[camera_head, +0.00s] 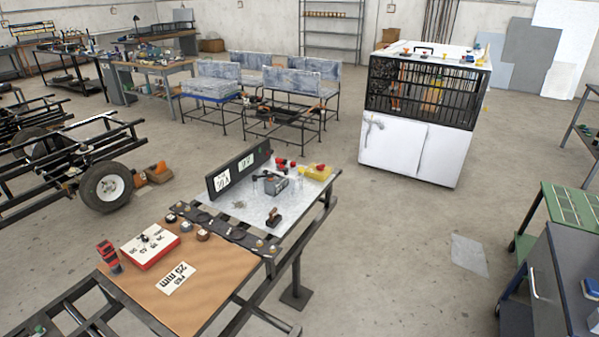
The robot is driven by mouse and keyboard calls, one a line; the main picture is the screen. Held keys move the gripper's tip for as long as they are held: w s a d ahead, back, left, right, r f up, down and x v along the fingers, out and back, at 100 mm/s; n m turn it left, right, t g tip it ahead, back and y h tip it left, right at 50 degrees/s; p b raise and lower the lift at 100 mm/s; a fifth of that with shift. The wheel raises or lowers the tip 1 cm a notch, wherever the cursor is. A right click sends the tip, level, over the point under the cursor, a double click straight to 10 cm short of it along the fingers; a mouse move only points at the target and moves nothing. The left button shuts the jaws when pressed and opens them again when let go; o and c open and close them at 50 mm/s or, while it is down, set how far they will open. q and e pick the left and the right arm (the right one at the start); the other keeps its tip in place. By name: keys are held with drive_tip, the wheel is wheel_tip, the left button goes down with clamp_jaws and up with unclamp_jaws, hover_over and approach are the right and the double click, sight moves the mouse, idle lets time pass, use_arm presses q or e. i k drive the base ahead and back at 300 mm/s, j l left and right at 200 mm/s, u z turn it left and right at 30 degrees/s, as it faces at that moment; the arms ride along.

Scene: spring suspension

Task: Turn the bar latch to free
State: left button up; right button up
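I cannot pick out the bar latch with certainty at this size. A small grey fitting (372,126) shows on the left door of the white cabinet (440,155) and may be a latch. A dark block with a black bar-like part (270,184) stands on the light plate of the near workbench (200,285), and its detail is too small to tell. Neither of my grippers is in view.
A dark leaf spring (222,231) lies across the workbench beside a red-and-white box (149,247). A wheeled frame (80,165) stands at left. A grey cabinet (560,285) is at the near right. The floor between workbench and white cabinet is clear.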

sight(301, 170)
drive_tip(key=u, duration=0.55)
drive_tip(key=i+l+u, duration=0.15)
drive_tip(key=u, duration=0.2)
drive_tip(key=i+l+u, duration=0.15)
drive_tip(key=u, duration=0.25)
drive_tip(key=i+l+u, duration=0.1)
drive_tip(key=l+u, duration=0.25)
drive_tip(key=i+l+u, duration=0.2)
drive_tip(key=l, duration=0.35)
drive_tip(key=l+u, duration=0.25)
drive_tip(key=l, duration=0.8)
drive_tip(key=i+l+u, duration=0.1)
drive_tip(key=l, duration=0.45)
